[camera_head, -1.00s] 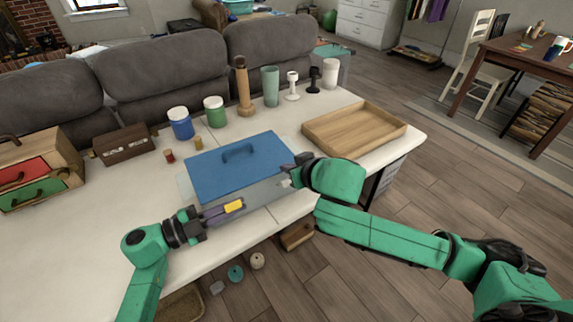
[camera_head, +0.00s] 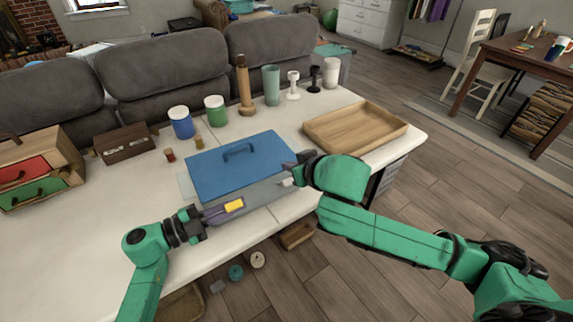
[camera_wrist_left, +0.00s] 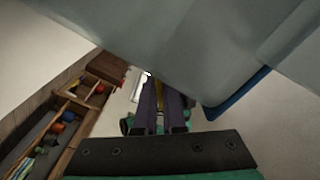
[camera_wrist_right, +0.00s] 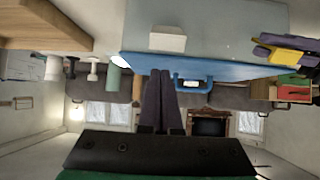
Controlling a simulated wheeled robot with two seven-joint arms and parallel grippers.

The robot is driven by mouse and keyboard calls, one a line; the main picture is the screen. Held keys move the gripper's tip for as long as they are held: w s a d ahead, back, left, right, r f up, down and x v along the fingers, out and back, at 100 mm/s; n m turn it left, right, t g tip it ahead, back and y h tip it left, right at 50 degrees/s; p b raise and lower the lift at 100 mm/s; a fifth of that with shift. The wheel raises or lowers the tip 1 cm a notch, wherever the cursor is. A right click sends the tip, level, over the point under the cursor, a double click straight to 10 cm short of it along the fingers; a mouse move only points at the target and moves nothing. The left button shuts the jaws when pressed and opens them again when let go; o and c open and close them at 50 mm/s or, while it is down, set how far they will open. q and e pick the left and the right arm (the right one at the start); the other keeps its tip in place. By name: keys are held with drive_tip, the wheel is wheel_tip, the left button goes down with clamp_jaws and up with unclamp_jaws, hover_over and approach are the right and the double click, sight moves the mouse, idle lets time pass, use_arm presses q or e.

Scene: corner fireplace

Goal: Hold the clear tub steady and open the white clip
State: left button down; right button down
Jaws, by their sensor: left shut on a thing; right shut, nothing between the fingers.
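The clear tub (camera_head: 262,194) with a blue lid (camera_head: 232,168) and blue top handle (camera_head: 238,150) stands on the table. The white clip (camera_head: 288,182) is on the tub's right part, below the lid edge; it shows as a pale block in the right wrist view (camera_wrist_right: 167,40). I cannot tell whether it is open. My right gripper (camera_head: 289,167) is shut and empty, close to the clip at lid level; contact is unclear. My left gripper (camera_head: 236,207) is shut on a yellow piece (camera_head: 234,206) at the tub's front, also seen in the right wrist view (camera_wrist_right: 287,56).
A wooden tray (camera_head: 355,128) lies right of the tub. Blue (camera_head: 181,123) and green (camera_head: 215,110) jars, a wooden mill (camera_head: 244,85) and several cups stand behind. A drawer box (camera_head: 40,165) is at the left. The table front-left is clear.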

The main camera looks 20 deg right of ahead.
drive_tip(key=v, duration=0.4)
drive_tip(key=shift+s+d+r, duration=0.1)
drive_tip(key=shift+s+r, duration=0.15)
drive_tip(key=shift+s, duration=0.05)
use_arm(q)
drive_tip(key=c, duration=0.9)
unclamp_jaws()
drive_tip(key=o, duration=0.5)
drive_tip(key=shift+o, duration=0.2)
